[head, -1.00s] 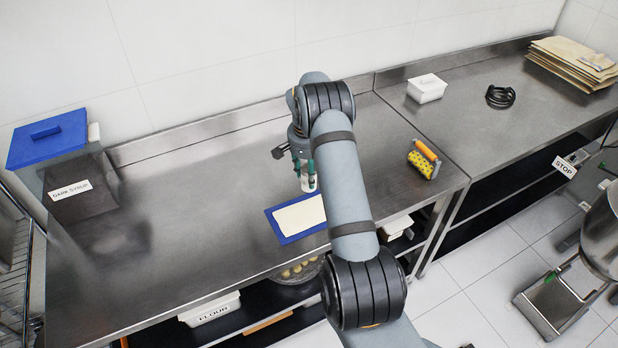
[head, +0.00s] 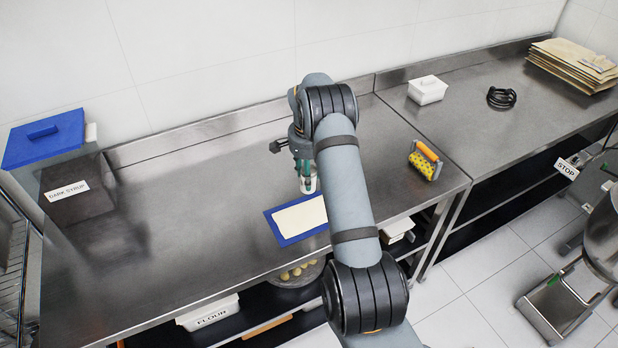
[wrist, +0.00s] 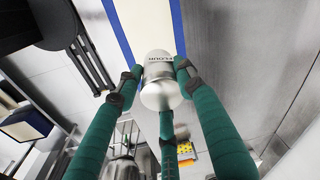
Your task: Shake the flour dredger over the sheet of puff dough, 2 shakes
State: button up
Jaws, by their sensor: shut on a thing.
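The flour dredger (wrist: 158,68) is a pale metal shaker with a FLOUR label, and it shows in the wrist view. The sheet of puff dough (head: 300,216) is a cream rectangle on a blue mat (head: 283,241). The dredger is above the far right part of the sheet, apart from it. Part of the sheet's right side is hidden by my arm.
A yellow roller with an orange handle (head: 424,162) lies to the right on the steel table (head: 200,235). A dark syrup bin (head: 78,190) and a blue-lidded bin (head: 45,139) stand at the left. The table between bins and mat is clear.

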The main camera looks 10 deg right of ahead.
jog(key=shift+w+a+f+t+y+b, duration=0.1)
jog(key=shift+f+t+y+b, duration=0.6)
jog(key=shift+b, duration=2.1)
jog(key=shift+f+h, duration=0.2)
jog(key=shift+h, duration=0.1)
jog(key=shift+f+b, duration=0.35)
jog(key=shift+b, duration=0.9)
jog(key=shift+t+b, duration=0.3)
jog(key=shift+b, duration=0.25)
jog(key=y+b, duration=0.1)
jog(key=b, duration=0.3)
jog(key=shift+w+a+t, duration=0.15)
jog(key=shift+t, duration=0.25)
jog(key=shift+y+b, duration=0.4)
jog(key=shift+b, duration=0.6)
jog(key=shift+r+t, duration=0.25)
jog(key=shift+t, duration=0.05)
